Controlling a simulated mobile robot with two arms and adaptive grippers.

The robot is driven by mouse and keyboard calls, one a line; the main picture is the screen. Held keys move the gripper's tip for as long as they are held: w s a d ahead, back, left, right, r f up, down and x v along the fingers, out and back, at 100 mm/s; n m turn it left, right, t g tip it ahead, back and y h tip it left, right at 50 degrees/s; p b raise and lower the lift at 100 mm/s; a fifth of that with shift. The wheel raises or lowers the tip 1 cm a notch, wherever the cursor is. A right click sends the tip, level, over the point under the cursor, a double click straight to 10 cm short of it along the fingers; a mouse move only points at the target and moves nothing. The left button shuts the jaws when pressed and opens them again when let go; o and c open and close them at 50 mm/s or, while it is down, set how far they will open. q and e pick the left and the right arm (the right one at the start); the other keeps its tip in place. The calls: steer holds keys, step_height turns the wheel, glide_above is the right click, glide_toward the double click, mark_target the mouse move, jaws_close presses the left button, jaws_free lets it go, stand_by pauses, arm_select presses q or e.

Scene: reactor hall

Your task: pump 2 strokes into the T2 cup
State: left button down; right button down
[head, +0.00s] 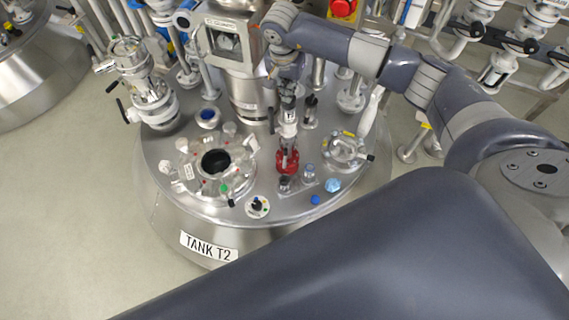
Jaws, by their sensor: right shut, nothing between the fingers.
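The round steel lid of Tank T2 (172,205) fills the middle of the head view. My right gripper (289,145) points down over the right part of this lid, shut and empty. A red part (287,161) sits right at its fingertips; I cannot tell whether they touch it. Just in front of the red part, small clear vessels (309,173) stand on the lid. Which of them is the T2 cup is too small to tell. No pump is clearly recognisable, and the gripper hides part of this area. My left gripper is out of view.
An open round port (215,162) with clamps lies left of the gripper. A clamped fitting (345,150) stands to its right. A tall steel column (245,85) rises close behind. Valves (150,98) crowd the lid's left edge. The floor (70,210) at left is clear.

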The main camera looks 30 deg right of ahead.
steer(key=shift+r+p, duration=1.2)
steer(key=shift+r, duration=1.2)
steer(key=shift+f, duration=0.25)
steer(key=shift+f+b, duration=2.4)
steer(key=shift+f, duration=0.3)
steer(key=shift+r, duration=0.15)
steer(key=shift+r+p, duration=1.75)
steer(key=shift+r, duration=1)
steer(key=shift+r, duration=0.15)
